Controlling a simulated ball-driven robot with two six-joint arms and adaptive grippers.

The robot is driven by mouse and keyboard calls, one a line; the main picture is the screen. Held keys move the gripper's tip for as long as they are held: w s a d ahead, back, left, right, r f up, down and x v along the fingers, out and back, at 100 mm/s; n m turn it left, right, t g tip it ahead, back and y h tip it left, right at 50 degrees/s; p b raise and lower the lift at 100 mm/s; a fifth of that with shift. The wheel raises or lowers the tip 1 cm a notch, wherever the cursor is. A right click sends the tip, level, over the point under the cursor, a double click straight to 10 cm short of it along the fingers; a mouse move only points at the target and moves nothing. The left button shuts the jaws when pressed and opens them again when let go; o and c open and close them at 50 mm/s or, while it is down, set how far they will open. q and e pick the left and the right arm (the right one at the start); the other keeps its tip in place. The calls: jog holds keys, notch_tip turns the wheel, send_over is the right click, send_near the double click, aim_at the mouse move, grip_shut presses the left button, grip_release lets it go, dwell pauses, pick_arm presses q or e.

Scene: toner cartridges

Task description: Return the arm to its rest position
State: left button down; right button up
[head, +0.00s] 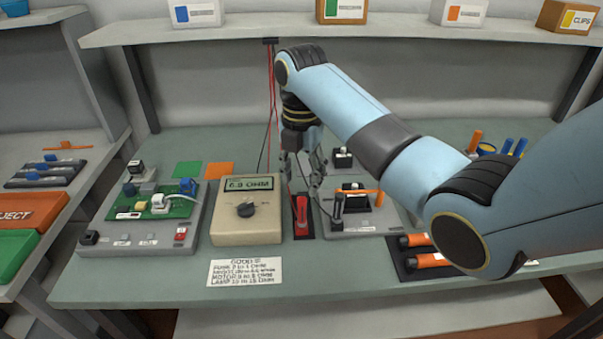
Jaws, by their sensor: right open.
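My right arm reaches in from the right, its blue links crossing over the bench. My right gripper (303,180) points down above the middle of the bench, between the beige meter and the right test fixture. Its fingers are apart and I see nothing held between them. I cannot tell whether a fingertip touches either probe. My left gripper is not in view.
The beige meter (246,215) reads 6.9 OHM. A grey fixture with a green board (165,207) is left of it. Black-and-orange drivers (418,240) lie under my forearm at right. A shelf (240,34) with boxes runs behind.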

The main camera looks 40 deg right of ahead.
jog(key=shift+r, duration=0.3)
